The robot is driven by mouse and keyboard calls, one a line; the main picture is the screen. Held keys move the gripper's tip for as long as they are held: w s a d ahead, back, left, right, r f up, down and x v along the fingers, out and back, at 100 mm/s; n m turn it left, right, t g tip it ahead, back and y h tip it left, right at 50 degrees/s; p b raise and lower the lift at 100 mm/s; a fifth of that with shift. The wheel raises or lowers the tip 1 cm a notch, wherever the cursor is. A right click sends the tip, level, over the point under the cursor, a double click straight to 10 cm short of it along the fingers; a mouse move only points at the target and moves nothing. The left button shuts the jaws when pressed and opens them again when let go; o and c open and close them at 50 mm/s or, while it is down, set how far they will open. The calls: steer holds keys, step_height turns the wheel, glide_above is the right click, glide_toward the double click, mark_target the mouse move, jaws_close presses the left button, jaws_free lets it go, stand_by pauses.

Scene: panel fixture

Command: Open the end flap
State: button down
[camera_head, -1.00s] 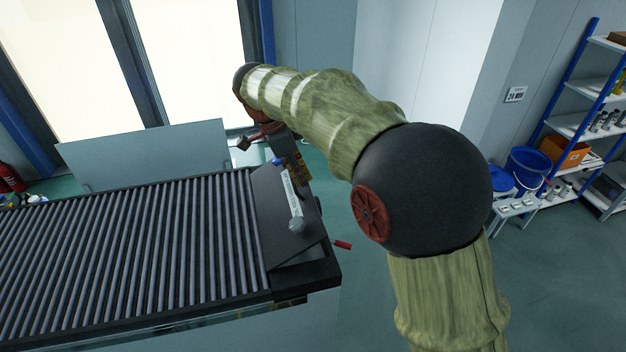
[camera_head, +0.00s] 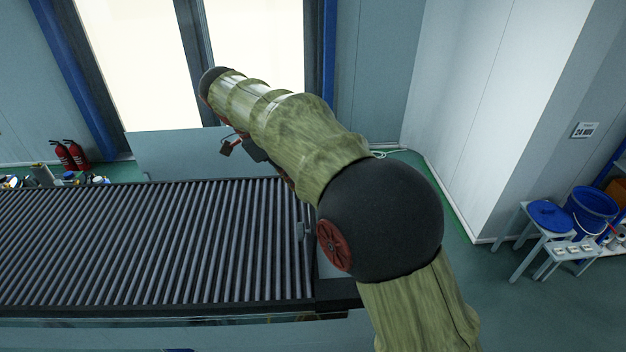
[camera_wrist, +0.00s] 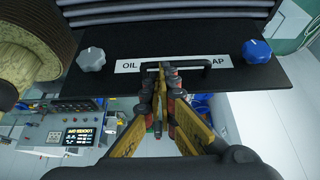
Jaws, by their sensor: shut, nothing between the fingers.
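The end flap (camera_wrist: 110,30) is a dark panel across the top of the wrist view. It carries a white label (camera_wrist: 128,66) with the letters "OIL" and "AP" showing, the middle covered. A black bar handle (camera_wrist: 192,65) runs across the label. A grey knob (camera_wrist: 91,59) is at its left and a blue knob (camera_wrist: 257,51) at its right. My gripper (camera_wrist: 167,69) is shut and empty, its tips overlapping the handle's middle in view; I cannot tell whether they touch. In the head view my arm hides my gripper and most of the flap.
The roller conveyor (camera_head: 190,240) fills the left and middle of the head view. A grey panel (camera_head: 190,153) stands behind it. A stool with a blue lid (camera_head: 551,215) and a blue bucket (camera_head: 592,207) are at right. A control box (camera_wrist: 62,130) shows in the wrist view.

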steer(key=shift+a+f, duration=0.65)
steer(key=shift+a, duration=0.5)
